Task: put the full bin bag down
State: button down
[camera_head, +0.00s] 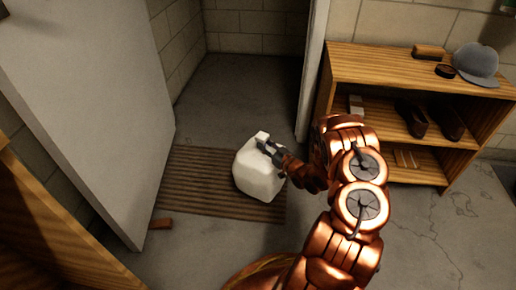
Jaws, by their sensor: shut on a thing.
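The full bin bag (257,176) is a white, bulky, rounded block with a narrow top. It is in the middle of the head view, over the right part of a brown striped mat. My gripper (267,147) reaches in from the right and is shut on the bag's top. The bag looks upright. I cannot tell whether its bottom touches the mat or hangs just above it. My gripper hides part of the bag's upper right side.
The striped mat (190,185) lies before an open doorway. A grey door (95,100) stands open at left, with a small wooden wedge (160,224) by its foot. A wooden shelf (390,62) with shoes and a cap (477,62) stands at right. The floor beyond the doorway is clear.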

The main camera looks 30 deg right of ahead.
aim_at(255, 143)
jog(key=shift+w+a+f+b, duration=0.15)
jog(key=shift+w+b, duration=0.1)
jog(key=shift+w, duration=0.95)
jog(key=shift+w+a+b, duration=0.1)
jog(key=shift+w+b, duration=0.1)
jog(key=shift+w, duration=0.95)
jog(key=shift+f+b, duration=0.9)
jog(key=shift+f, duration=0.8)
jog(key=shift+s+f, duration=0.1)
jog(key=shift+f, duration=0.05)
jog(key=c, duration=0.9)
grip_release()
